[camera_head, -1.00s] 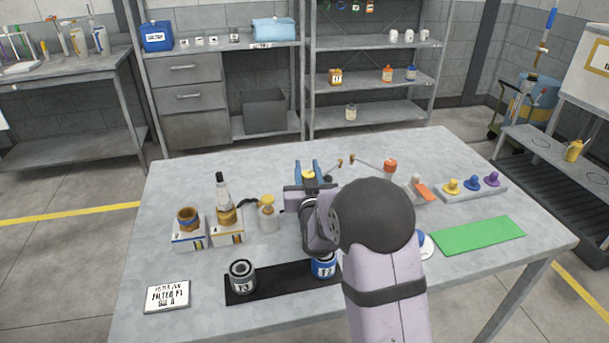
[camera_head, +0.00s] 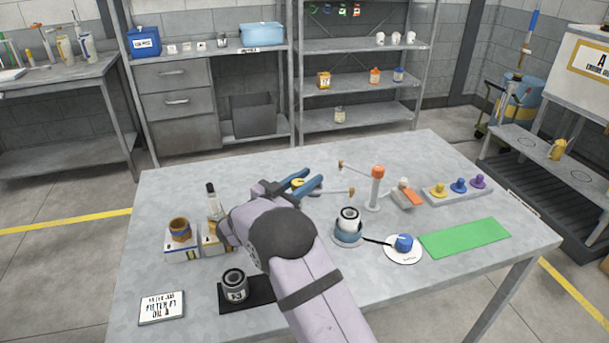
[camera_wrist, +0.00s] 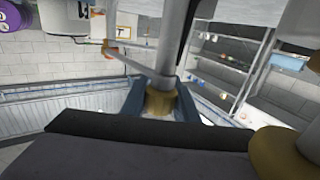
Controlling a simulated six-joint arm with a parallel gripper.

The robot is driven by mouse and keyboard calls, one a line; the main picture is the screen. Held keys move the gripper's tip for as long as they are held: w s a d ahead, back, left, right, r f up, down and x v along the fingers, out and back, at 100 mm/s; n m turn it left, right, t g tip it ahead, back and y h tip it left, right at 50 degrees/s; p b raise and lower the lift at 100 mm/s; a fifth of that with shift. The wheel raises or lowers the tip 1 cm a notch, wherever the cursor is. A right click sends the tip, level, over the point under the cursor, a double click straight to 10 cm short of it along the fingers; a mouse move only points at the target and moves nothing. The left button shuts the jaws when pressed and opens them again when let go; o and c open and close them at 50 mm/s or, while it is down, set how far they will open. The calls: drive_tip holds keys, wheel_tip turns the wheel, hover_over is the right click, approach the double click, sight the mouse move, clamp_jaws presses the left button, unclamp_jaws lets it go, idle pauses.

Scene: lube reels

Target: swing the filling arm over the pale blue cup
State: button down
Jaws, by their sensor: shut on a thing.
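An orange-topped post (camera_head: 376,190) stands right of centre on the table, with a thin brass-tipped arm (camera_head: 356,170) reaching left from it. A round pale blue cup or dish (camera_head: 347,238) stands nearer, with a white can (camera_head: 348,219) in it; that brass tip is behind it, not over it. My gripper (camera_head: 300,183) is left of the post, its blue fingers shut on a brass-collared rod; in the wrist view my gripper (camera_wrist: 160,100) grips the brass collar (camera_wrist: 160,102). Another thin brass-tipped bar (camera_head: 338,191) runs from the fingers towards the post.
Coloured pegs stand behind. A dark can (camera_head: 235,285) stands on a black mat. My arm hides part of the table; boxes and a bottle (camera_head: 213,200) stand left.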

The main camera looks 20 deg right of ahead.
sight(293, 187)
drive_tip(key=shift+s+d+r+m+g+h, duration=0.1)
drive_tip(key=shift+s+m+g+h, duration=0.05)
drive_tip(key=shift+m+g+h, duration=0.8)
drive_tip(key=shift+r+g+y, duration=0.1)
drive_tip(key=shift+g+y, duration=0.15)
drive_tip(key=c, duration=1.4)
unclamp_jaws()
drive_tip(key=shift+d, duration=0.1)
drive_tip(key=shift+b+v, duration=0.65)
drive_tip(key=shift+v, duration=3.1)
